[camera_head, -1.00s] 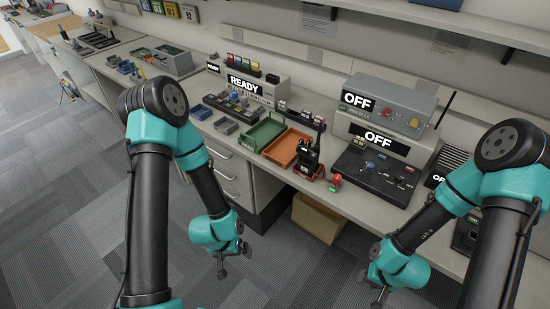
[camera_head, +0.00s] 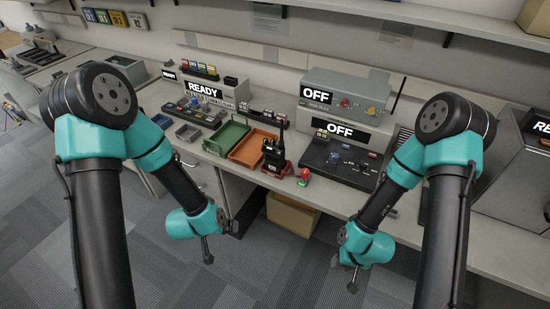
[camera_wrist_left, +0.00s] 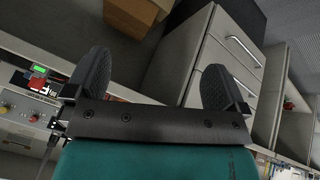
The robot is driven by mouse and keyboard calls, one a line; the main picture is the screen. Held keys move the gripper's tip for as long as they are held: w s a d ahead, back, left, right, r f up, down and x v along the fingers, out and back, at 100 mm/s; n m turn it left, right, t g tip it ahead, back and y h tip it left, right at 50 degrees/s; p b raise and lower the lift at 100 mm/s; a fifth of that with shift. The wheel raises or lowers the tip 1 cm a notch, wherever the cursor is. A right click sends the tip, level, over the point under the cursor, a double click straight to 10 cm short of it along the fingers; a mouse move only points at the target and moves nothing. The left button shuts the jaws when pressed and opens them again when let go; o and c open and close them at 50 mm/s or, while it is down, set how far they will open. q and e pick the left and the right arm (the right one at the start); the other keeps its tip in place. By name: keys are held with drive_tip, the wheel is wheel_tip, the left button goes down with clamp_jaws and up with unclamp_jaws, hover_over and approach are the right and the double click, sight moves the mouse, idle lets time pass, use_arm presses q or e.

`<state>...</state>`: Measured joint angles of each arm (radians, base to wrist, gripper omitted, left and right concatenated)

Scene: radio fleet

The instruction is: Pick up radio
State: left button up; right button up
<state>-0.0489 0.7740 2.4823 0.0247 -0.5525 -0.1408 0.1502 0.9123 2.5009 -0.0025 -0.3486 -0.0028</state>
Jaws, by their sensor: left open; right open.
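A black handheld radio (camera_head: 272,154) with a thin antenna stands upright at a red base (camera_head: 281,170) near the front edge of the bench. My left gripper (camera_head: 222,240) hangs below and in front of the bench, lower left of the radio. It is open and empty, and its two fingers show apart in the left wrist view (camera_wrist_left: 155,82). My right gripper (camera_head: 347,266) is open, low in front of the bench and to the right of the radio. Both grippers are well apart from the radio.
An orange tray (camera_head: 249,151) and a green tray (camera_head: 226,137) lie left of the radio. A red button device (camera_head: 304,176) and a black control panel (camera_head: 341,166) are to its right. Grey units read OFF and READY behind. A cardboard box (camera_head: 292,216) is under the bench.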

use_arm(q)
drive_tip(key=w+d+r+m+t+h, duration=0.1)
drive_tip(key=w+d+r+t, duration=0.15)
drive_tip(key=r, duration=0.25)
drive_tip(key=w+d+r+m+t, duration=0.1)
drive_tip(key=w+d+r, duration=0.2)
drive_tip(key=r, duration=0.2)
drive_tip(key=m+t+h, duration=0.2)
drive_tip(key=m+t, duration=0.1)
approach(275, 148)
drive_tip(key=s+a, duration=0.3)
drive_tip(key=s, duration=0.2)
drive_tip(key=shift+w+r, duration=0.2)
drive_tip(key=shift+w, duration=0.05)
drive_tip(key=shift+y, duration=0.3)
drive_tip(key=x, duration=1.2)
drive_tip(key=shift+w, duration=0.15)
drive_tip(key=shift+r+x, duration=0.15)
drive_tip(key=shift+x, duration=1.15)
drive_tip(key=shift+r+x, duration=0.2)
drive_tip(key=shift+x, duration=1.15)
drive_tip(key=shift+w, duration=0.1)
